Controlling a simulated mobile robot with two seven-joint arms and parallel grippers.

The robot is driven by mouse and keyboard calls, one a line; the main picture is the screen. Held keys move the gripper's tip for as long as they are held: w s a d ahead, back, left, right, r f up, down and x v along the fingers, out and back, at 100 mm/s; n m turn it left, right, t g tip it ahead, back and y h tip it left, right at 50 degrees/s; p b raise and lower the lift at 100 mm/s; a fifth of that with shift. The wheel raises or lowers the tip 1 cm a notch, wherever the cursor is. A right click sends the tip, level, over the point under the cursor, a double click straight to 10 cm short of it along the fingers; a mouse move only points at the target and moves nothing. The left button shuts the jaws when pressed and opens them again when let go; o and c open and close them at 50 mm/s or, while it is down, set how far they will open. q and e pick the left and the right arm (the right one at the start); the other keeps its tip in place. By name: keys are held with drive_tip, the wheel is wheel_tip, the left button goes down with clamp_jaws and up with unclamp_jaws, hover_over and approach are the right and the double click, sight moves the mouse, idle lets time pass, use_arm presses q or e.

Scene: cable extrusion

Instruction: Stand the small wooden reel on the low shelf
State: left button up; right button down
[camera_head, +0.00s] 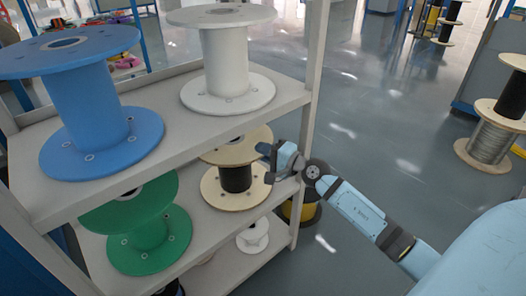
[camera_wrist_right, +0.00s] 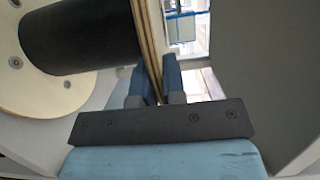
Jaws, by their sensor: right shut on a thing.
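The small wooden reel (camera_head: 236,178) has pale wooden flanges and a black winding. It is upright at the low shelf (camera_head: 206,222), below the upper board and near its right end. I cannot tell whether its lower flange touches the board. My right gripper (camera_head: 270,160) reaches in from the right and is shut on the rim of the reel's upper flange. In the right wrist view, the flange edge (camera_wrist_right: 150,45) runs between the two fingers (camera_wrist_right: 156,84), and the black winding (camera_wrist_right: 65,35) is to the left. My left gripper is not in view.
A green reel (camera_head: 150,240) stands left of the wooden reel. Blue (camera_head: 90,115) and white (camera_head: 225,60) reels stand on the upper board. A grey rack post (camera_head: 311,110) is close to my right gripper. A small white reel (camera_head: 253,238) is lower down. Open floor is at right.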

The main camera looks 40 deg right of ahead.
drive_tip(key=shift+f, duration=0.1)
idle(0.3)
drive_tip(key=c, duration=1.1)
unclamp_jaws()
drive_tip(key=shift+f, duration=0.15)
